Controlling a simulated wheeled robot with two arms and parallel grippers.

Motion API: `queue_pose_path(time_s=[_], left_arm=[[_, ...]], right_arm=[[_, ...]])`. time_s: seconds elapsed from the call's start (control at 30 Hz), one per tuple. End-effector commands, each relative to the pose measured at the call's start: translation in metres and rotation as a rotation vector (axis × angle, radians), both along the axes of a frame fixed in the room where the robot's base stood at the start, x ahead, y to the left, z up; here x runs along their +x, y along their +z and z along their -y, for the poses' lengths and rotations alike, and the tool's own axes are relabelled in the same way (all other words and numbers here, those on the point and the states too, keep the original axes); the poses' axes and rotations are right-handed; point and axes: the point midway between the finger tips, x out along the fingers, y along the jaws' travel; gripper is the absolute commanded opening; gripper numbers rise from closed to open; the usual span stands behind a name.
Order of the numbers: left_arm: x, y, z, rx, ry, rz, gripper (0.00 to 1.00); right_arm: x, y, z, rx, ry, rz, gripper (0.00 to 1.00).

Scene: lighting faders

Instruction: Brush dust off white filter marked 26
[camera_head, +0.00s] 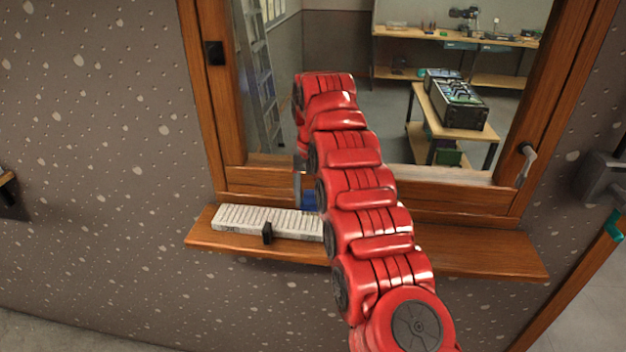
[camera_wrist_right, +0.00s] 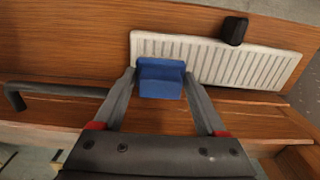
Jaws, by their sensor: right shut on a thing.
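A white ribbed filter (camera_head: 285,221) lies on the wooden sill under the window; it also shows in the right wrist view (camera_wrist_right: 225,60). I cannot read a number on it. My right gripper (camera_wrist_right: 159,80) is shut on a blue block-shaped thing, likely the brush (camera_wrist_right: 160,83). In the wrist view the blue thing overlaps the left end of the filter; I cannot tell whether they touch. In the head view the red right arm hides the filter's right end and most of the gripper, with a little blue brush (camera_head: 309,200) showing. My left gripper is not in view.
A black clip (camera_head: 267,233) stands at the filter's front edge. The wooden sill (camera_head: 480,262) is clear to the right. The window frame (camera_head: 560,90) has a handle (camera_head: 525,165) at right. Behind the opening are a ladder (camera_head: 262,75) and a cart (camera_head: 445,125) with equipment.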

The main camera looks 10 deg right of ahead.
Motion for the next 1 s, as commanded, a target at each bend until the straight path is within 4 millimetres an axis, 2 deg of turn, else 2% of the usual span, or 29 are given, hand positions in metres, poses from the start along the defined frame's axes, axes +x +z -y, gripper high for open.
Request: queue_pose_path(time_s=[0.2, 0.4, 1.0], left_arm=[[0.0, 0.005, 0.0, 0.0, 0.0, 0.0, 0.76], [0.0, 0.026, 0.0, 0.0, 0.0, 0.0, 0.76], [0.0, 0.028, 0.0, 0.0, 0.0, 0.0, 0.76]], right_arm=[[-0.004, 0.022, 0.005, 0.001, -0.002, 0.003, 0.3], [-0.003, 0.042, 0.008, 0.001, -0.001, 0.001, 0.3], [-0.003, 0.044, 0.008, 0.0, -0.001, 0.001, 0.3]])
